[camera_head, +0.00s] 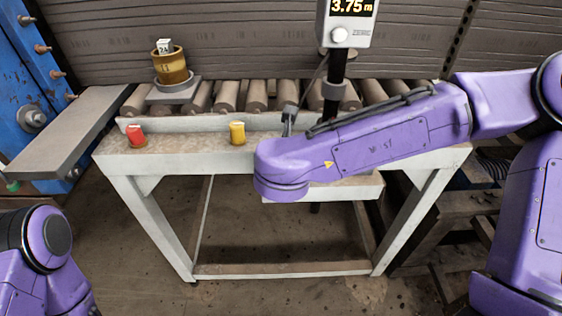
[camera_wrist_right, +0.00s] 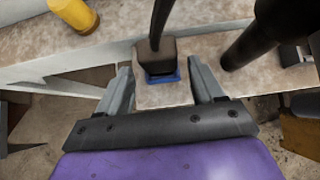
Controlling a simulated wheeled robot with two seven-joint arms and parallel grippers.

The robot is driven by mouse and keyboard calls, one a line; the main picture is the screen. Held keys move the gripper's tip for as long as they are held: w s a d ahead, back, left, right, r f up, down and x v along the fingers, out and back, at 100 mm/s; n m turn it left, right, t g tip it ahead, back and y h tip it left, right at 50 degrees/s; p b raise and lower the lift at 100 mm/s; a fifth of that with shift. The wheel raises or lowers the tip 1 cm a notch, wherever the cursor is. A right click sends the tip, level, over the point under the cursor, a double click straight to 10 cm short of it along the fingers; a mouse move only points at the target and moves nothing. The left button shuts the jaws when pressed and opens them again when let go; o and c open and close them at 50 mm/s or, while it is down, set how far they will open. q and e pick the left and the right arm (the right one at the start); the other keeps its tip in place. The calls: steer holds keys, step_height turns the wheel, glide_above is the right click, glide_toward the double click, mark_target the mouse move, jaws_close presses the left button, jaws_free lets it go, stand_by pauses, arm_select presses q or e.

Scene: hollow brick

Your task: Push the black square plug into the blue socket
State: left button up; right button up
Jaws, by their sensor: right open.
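The black square plug (camera_wrist_right: 155,52) is upright in the right wrist view, with a dark cable rising from its top. In the head view the plug (camera_head: 290,110) is at the table's back edge, partly behind my right arm. The blue socket (camera_wrist_right: 162,79) shows as a thin blue edge just below the plug. The plug sits over or in it; I cannot tell how deep. My right gripper (camera_wrist_right: 160,70) is open, one finger on each side of the plug and socket, with gaps visible. My left gripper is out of view; only part of my left arm shows.
The pale worktable (camera_head: 200,158) carries a red button (camera_head: 136,136) and a yellow button (camera_head: 237,133). A black post (camera_head: 335,85) with a display box (camera_head: 347,22) stands right of the plug. Behind are conveyor rollers (camera_head: 227,97) and a brass weight (camera_head: 171,68).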

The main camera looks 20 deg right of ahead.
steer(key=b+v, duration=0.1)
steer(key=v, duration=0.9)
steer(key=shift+s, duration=0.2)
steer(key=shift+r, duration=0.1)
